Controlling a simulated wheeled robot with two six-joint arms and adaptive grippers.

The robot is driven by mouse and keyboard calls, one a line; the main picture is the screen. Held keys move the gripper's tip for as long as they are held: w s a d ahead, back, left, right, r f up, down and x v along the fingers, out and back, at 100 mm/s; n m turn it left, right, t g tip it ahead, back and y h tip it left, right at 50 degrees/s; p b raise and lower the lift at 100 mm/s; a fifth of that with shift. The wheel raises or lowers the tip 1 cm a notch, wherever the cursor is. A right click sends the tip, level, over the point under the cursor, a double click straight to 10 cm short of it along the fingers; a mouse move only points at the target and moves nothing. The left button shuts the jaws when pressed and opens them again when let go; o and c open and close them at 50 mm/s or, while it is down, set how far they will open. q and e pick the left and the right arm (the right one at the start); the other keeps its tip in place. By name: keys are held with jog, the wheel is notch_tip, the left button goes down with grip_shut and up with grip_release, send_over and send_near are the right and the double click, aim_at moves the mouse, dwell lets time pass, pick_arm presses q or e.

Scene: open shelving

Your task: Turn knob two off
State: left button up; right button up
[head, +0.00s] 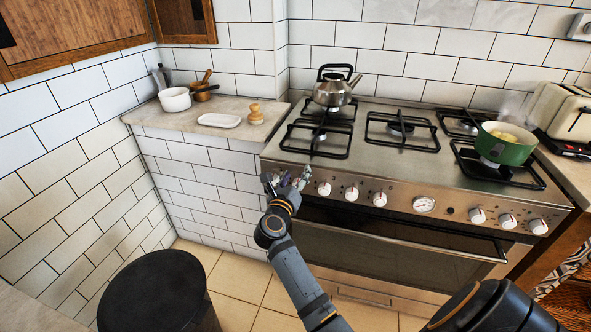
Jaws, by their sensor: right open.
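The steel stove (400,175) has a front panel with a row of white knobs. Left of the round dial (424,204) I see a knob (324,188), another knob (351,193) and a third knob (379,199). Right of the dial are three more, a knob (477,215), a knob (508,221) and a knob (538,226). My right gripper (287,180) is open at the panel's left end, left of the leftmost clear knob. It hides part of the panel there, and I cannot tell whether it touches a knob. My left gripper is out of view.
A kettle (332,92) stands on the back left burner, and a green pot (505,148) on the front right one. The counter at left holds a white saucepan (174,99) and a white dish (219,120). A dark round bin (158,295) stands on the floor.

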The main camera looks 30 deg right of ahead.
jog(key=shift+r, duration=2.25)
